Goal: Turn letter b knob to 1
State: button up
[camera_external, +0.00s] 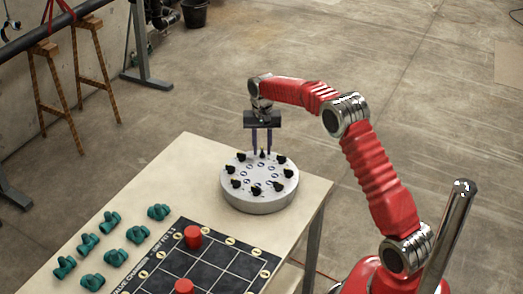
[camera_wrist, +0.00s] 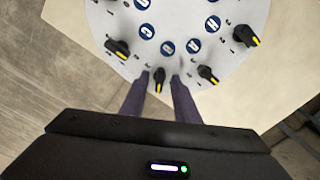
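A round white dial plate (camera_external: 258,203) with a ring of black knobs stands on the table. The yellow mark points outward, towards the bottom of the picture. My gripper (camera_wrist: 160,82) is open, pointing down, with one finger on each side of this knob and visible gaps to it. The same knob shows in the external view (camera_external: 262,153) between my fingertips. Its number marks are too small to read.
Neighbouring knobs (camera_wrist: 117,47) and (camera_wrist: 207,74) sit on either side of my fingers. The table (camera_external: 170,185) also holds several green valve pieces (camera_external: 137,234) and a dark grid board (camera_external: 215,270) with red cylinders (camera_external: 193,237). The air around my arm is clear.

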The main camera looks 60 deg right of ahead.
aim_at(262, 149)
jog(key=shift+r, duration=0.1)
notch_tip(262, 149, up, 14)
jog(key=shift+f, duration=0.25)
dwell(0.4)
dwell(0.5)
